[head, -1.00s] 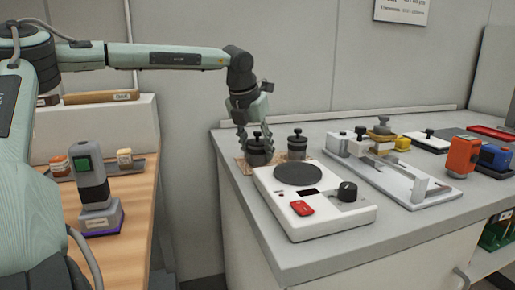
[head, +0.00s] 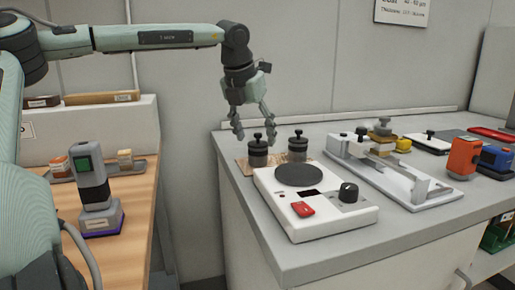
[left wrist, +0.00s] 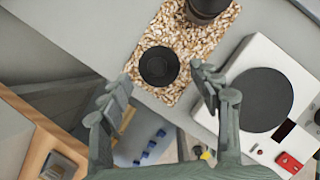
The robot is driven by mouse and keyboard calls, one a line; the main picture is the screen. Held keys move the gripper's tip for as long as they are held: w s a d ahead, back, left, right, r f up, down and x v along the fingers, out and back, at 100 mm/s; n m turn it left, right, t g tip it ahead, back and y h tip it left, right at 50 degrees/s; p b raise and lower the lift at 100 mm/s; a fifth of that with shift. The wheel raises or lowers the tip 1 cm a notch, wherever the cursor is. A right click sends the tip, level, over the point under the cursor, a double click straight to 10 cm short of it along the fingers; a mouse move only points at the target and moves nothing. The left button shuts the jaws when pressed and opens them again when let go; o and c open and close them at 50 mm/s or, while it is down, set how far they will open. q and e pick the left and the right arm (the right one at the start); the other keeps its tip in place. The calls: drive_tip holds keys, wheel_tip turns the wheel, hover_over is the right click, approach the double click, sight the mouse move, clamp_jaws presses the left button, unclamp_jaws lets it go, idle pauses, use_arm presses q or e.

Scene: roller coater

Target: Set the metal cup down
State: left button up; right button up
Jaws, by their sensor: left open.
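Two dark metal cups with knobbed lids stand upright side by side on a speckled mat (left wrist: 150,42) at the left end of the grey counter. The left cup (head: 258,156) is below my left gripper (head: 255,138); the right cup (head: 297,150) is beside it, slightly apart. My left gripper is open and empty, its fingers spread just above the left cup. In the left wrist view, that cup (left wrist: 159,66) appears between and beyond the fingertips, and the other cup (left wrist: 205,8) is at the top edge. My right gripper is out of view.
A white scale (head: 318,212) with a round dark plate stands close in front of the cups. A metal frame device (head: 400,175) is to its right. An orange device (head: 463,157) and a blue one sit farther right. A wooden table (head: 135,205) is at left, across a gap.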

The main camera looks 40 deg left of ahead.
use_arm(q)
drive_tip(key=v, duration=0.7)
